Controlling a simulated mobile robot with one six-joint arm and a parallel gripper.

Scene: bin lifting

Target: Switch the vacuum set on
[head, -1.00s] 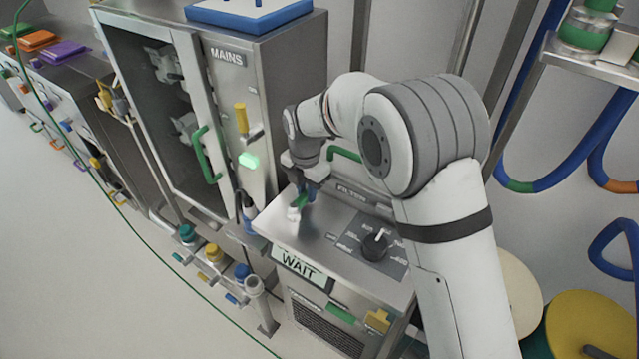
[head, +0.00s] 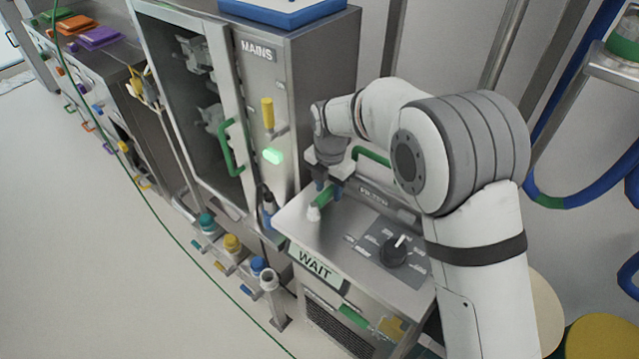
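The vacuum set (head: 335,250) is a grey metal cabinet. A "WAIT" sign (head: 315,266) is on its front edge, and a black dial (head: 393,252) with a white pointer is on its top. A green lever (head: 324,197) with a white base stands at the left of the top. My wrist hides part of the "FILTER" panel behind.
A tall cabinet (head: 287,85) marked "MAINS" stands close on the left, with a yellow handle (head: 267,112), a lit green lamp (head: 273,156) and a green door handle (head: 230,148). Coloured valves (head: 232,243) stand low beside it. The floor at left is clear apart from a green cable.

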